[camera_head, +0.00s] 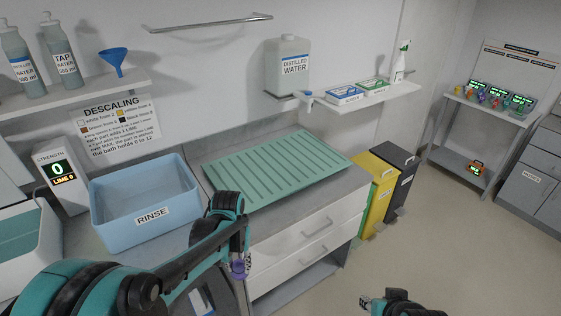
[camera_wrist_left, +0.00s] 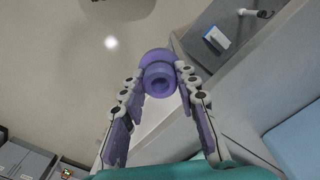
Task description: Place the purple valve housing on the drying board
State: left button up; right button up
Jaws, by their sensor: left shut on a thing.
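The purple valve housing (camera_wrist_left: 158,78) is a round, stepped piece with a hole, held between the fingertips of my left gripper (camera_wrist_left: 160,82) in the left wrist view. In the head view the purple housing (camera_head: 239,269) shows small below my left gripper (camera_head: 238,260), in front of the white drawer unit. The drying board (camera_head: 275,168) is a green ribbed board lying flat and empty on the grey counter. The housing is nearer to me than the board and apart from it. Part of my right arm (camera_head: 398,304) shows at the bottom edge; its fingers are not clear.
A wall shelf with a distilled water jug (camera_head: 288,65) hangs above the board. Yellow and black bins (camera_head: 396,172) stand right of the counter. The floor at right is clear.

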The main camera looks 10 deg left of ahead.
aim_at(286, 165)
jog(key=i+l+u, duration=0.1)
jog(key=i+l, duration=0.15)
jog(key=i+l+u, duration=0.15)
jog(key=l, duration=0.25)
jog(key=i+l+u, duration=0.1)
jog(key=i+l, duration=0.15)
jog(key=i+l+u, duration=0.1)
jog(key=l, duration=0.35)
jog(key=i+l+u, duration=0.1)
jog(key=i+l, duration=0.15)
jog(key=l, duration=0.15)
